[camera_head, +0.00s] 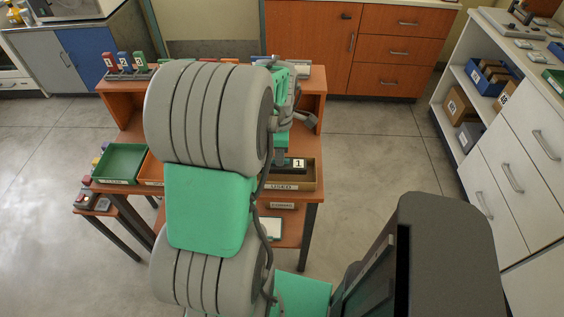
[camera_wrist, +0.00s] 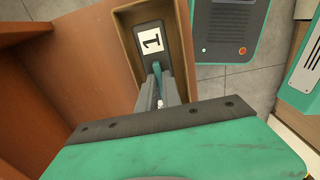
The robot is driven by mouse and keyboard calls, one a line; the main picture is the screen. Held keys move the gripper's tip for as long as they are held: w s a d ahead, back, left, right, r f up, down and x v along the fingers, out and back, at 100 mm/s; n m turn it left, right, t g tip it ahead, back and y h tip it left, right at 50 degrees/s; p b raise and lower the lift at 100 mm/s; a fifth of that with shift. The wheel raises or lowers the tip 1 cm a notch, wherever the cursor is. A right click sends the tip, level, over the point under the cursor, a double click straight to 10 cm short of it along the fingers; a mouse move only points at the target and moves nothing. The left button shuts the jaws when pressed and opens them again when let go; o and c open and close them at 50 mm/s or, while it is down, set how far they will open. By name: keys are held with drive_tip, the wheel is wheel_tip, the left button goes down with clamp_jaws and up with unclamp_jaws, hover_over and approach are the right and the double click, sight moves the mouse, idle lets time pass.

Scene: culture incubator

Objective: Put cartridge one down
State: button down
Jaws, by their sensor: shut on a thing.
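Cartridge one is a dark block with a white label reading 1 (camera_head: 298,163). It also shows in the wrist view (camera_wrist: 151,40), with a green part at the end near my fingers. My gripper (camera_wrist: 158,86) is shut on this green part. The cartridge is inside or just above the brown tray labelled USED (camera_head: 307,184), within its walls in the wrist view (camera_wrist: 180,20). I cannot tell whether it touches the tray floor. My arm hides much of the table in the head view.
A green tray (camera_head: 121,162) stands at the table's left, with an orange tray (camera_head: 152,170) partly hidden beside it. Several numbered cartridges (camera_head: 123,62) stand in a rack at the back left. White shelves (camera_head: 510,150) stand at the right, with open floor between.

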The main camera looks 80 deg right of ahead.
drive_tip(key=shift+s+d+f+p, duration=0.1)
drive_tip(key=shift+s+f+p, duration=0.05)
drive_tip(key=shift+f, duration=0.8)
drive_tip(key=shift+s+d+f+p, duration=0.1)
drive_tip(key=shift+f+p, duration=0.05)
drive_tip(key=shift+f, duration=0.75)
drive_tip(key=shift+f, duration=0.1)
drive_tip(key=shift+f, duration=0.15)
drive_tip(key=c, duration=1.5)
unclamp_jaws()
